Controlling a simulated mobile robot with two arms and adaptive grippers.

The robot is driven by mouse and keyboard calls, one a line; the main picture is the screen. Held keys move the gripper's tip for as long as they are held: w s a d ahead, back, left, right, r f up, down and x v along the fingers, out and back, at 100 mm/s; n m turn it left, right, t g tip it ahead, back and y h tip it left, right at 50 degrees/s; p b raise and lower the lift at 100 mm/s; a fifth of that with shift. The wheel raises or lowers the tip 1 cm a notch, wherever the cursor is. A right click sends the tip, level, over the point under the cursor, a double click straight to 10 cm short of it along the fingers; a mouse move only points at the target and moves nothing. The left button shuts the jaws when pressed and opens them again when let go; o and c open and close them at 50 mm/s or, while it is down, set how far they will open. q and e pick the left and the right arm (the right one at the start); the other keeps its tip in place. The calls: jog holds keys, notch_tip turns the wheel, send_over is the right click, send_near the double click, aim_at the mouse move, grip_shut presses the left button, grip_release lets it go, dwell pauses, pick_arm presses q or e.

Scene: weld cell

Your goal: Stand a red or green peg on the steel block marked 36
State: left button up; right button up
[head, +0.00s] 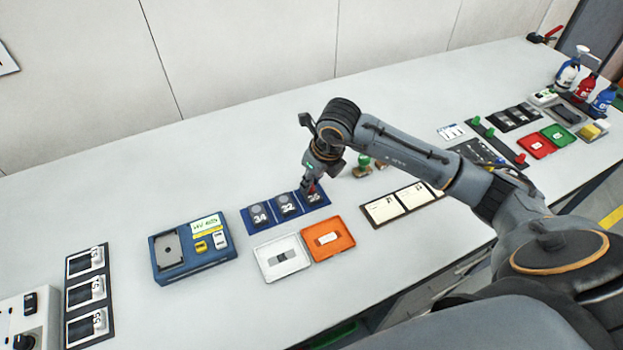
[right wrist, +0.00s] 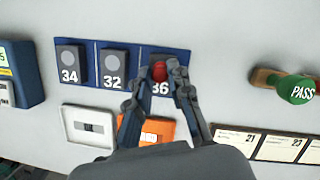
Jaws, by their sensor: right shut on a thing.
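The blue tray (right wrist: 90,82) holds three steel blocks marked 34, 32 and 36, in that order from left to right. The block marked 36 (right wrist: 160,86) is at the right end and is partly hidden by my gripper. My right gripper (right wrist: 165,75) is shut on a red peg (right wrist: 158,71) right over block 36. I cannot tell whether the peg touches the block. In the head view my right gripper (head: 312,187) is at the same right end of the tray. Red and green pegs stand on a dark strip (head: 505,147) at the right. My left gripper is not in view.
A white tray (head: 267,268) and an orange tray (head: 345,246) lie in front of the blocks. A blue case (head: 190,270) stands to the left. The table behind the blocks is clear.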

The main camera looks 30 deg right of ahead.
jog(key=o, duration=0.9)
jog(key=shift+o, duration=0.2)
jog(key=shift+r, duration=0.15)
jog(key=shift+r+p, duration=2)
jog(key=shift+r, duration=1.4)
